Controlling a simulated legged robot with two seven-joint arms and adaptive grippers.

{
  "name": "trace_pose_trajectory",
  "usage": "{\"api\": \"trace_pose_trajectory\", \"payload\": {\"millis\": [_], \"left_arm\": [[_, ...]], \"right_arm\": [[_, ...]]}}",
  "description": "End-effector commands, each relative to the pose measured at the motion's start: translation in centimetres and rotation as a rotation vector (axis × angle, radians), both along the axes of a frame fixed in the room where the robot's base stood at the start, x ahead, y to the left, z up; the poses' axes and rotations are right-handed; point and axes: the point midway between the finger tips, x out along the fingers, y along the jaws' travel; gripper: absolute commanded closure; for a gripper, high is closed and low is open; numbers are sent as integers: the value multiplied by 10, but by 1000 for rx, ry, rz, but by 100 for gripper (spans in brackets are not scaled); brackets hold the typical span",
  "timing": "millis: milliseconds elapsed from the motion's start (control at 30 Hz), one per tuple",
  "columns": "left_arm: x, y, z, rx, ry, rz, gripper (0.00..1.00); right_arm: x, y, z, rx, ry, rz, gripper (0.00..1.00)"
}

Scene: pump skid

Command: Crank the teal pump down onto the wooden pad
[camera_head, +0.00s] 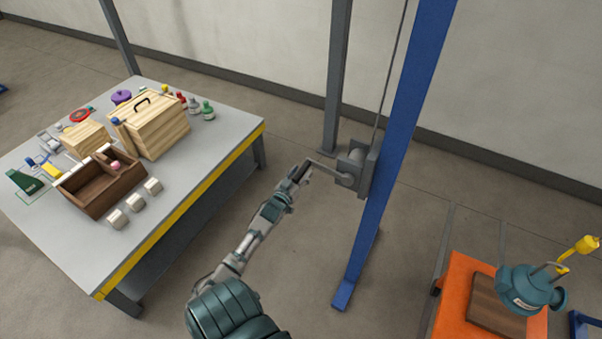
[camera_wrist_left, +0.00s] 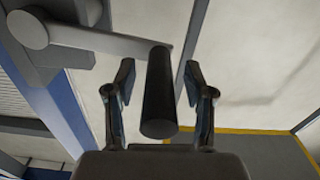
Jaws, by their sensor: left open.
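The teal pump (camera_head: 528,290) hangs below a yellow hook (camera_head: 585,246) at the lower right of the head view. The brown wooden pad (camera_head: 492,308) lies on an orange stand, below and left of the pump; the gap between them is hard to judge. A grey winch (camera_head: 356,170) with a crank arm (camera_head: 327,172) is mounted on the blue post. My left gripper (camera_head: 302,174) is at the crank's outer end. In the left wrist view, the dark crank handle (camera_wrist_left: 159,95) stands between the open fingers of my left gripper (camera_wrist_left: 160,85), with gaps on both sides. My right gripper is not in view.
A grey table (camera_head: 190,225) with a yellow edge stands at left, holding a wooden box (camera_head: 155,127), a divided tray (camera_head: 75,190) and several small items. The blue post (camera_head: 388,150) rises just right of the winch. The orange stand (camera_head: 458,275) is at lower right.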

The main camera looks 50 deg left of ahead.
Motion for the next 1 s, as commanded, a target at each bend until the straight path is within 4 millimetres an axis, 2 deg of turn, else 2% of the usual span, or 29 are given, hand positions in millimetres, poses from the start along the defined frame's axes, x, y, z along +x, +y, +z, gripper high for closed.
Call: {"api": "trace_pose_trajectory", "payload": {"millis": [267, 300, 500, 833, 1000], "left_arm": [[2, 1, -1, -1, 1, 0, 46], [2, 2, -1, -1, 1, 0, 49], [2, 2, -1, -1, 1, 0, 99], [2, 2, -3, -11, -3, 1, 100], [2, 3, -12, -58, -20, 2, 100]], "right_arm": [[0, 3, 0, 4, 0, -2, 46], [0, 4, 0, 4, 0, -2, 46], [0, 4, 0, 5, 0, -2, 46], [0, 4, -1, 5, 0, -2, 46], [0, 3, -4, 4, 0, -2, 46]]}}
